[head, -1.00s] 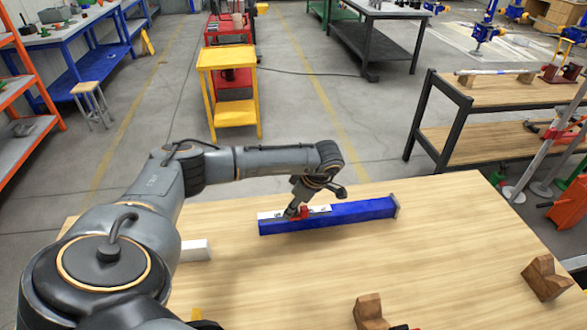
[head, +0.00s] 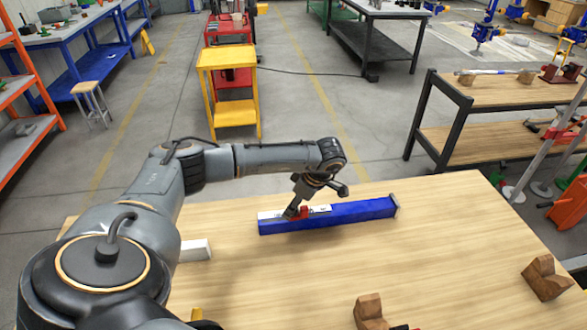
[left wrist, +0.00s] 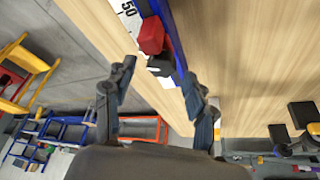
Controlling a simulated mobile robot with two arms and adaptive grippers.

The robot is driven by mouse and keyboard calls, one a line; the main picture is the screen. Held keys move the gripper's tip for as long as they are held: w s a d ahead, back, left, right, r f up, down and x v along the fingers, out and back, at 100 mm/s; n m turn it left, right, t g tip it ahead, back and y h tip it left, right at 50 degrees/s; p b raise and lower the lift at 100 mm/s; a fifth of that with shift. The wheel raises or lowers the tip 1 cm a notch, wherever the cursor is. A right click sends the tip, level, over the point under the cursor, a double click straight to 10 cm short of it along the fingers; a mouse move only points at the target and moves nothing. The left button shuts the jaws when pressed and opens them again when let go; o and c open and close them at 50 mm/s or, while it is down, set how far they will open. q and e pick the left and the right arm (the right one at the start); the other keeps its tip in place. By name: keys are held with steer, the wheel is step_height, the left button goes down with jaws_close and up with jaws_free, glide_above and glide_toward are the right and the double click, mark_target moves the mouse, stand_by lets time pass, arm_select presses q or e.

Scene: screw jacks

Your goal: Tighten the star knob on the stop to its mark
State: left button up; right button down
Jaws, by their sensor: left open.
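A blue rail (head: 345,211) with a white scale strip (head: 268,214) lies on the wooden table. A small red stop (head: 304,211) sits on the rail in the head view. In the left wrist view the red stop (left wrist: 150,37) is beside the scale (left wrist: 128,12), with a dark piece, apparently the star knob (left wrist: 160,66), on its near side. My left gripper (left wrist: 159,75) is open, one finger to each side of the dark piece, with gaps showing. In the head view my left gripper (head: 293,209) hides the knob. The knob's mark cannot be made out. My right gripper is not in view.
The wooden table (head: 450,240) has clear room around the rail. A white block (head: 195,250) lies left of it. Brown wooden blocks (head: 368,311) (head: 545,278) stand at the front and right. A shelf bench (head: 480,143) stands beyond the table.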

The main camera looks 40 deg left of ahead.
arm_select(q)
steer(key=v, duration=1.1)
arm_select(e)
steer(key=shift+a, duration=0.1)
